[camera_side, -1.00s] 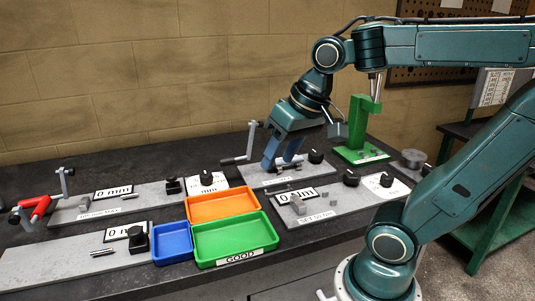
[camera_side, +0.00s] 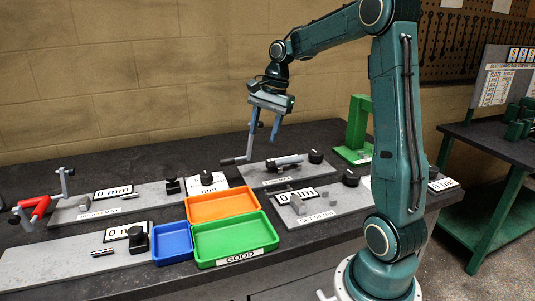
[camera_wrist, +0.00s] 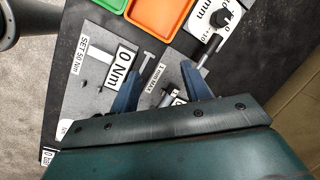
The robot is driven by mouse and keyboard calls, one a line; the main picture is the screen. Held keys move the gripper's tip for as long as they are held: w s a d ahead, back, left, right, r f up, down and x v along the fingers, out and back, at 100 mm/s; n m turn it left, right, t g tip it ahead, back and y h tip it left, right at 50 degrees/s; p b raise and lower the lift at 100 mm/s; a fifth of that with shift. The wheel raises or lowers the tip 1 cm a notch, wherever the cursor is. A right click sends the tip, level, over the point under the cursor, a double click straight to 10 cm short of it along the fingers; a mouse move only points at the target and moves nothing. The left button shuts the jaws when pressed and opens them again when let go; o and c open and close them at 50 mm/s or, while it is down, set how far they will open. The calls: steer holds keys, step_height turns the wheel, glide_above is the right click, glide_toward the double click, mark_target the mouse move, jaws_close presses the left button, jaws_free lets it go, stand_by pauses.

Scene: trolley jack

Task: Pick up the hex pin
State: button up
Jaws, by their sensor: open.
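My gripper (camera_side: 262,148) hangs open and empty above the back middle plate (camera_side: 248,176), fingers pointing down. In the wrist view, the open fingers of my gripper (camera_wrist: 160,66) show a gap with nothing held. I cannot tell for sure which part is the hex pin. A short metal pin (camera_side: 102,252) lies on the front left plate, far from my gripper. A grey cylindrical part (camera_side: 287,161) sits on the plate below my gripper. A thin T-shaped metal piece (camera_wrist: 147,62) shows near the left finger in the wrist view.
Orange (camera_side: 222,204), green (camera_side: 236,238) and blue (camera_side: 172,243) trays stand at the front middle. The torque plate (camera_side: 325,212) with grey blocks is right of them.

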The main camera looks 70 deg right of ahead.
mark_target(285, 161)
steer(key=d+f+m, duration=0.3)
steer(key=d, duration=0.3)
steer(key=s+d+f+m+y, duration=0.1)
steer(key=d+f+m, duration=0.2)
steer(key=d, duration=0.2)
steer(key=s+d+f+m+t, duration=0.1)
steer(key=d+f+m, duration=0.1)
steer(key=d, duration=0.4)
steer(key=shift+s+d+f+m, duration=0.2)
steer(key=shift+d+f+m, duration=0.1)
steer(key=shift+f+m, duration=0.15)
steer(key=shift+w+a+f, duration=0.2)
steer(key=shift+f, duration=0.4)
steer(key=shift+f, duration=0.1)
steer(key=shift+x, duration=3.05)
steer(key=shift+a, duration=0.1)
steer(key=shift+c, duration=0.2)
jaws_close()
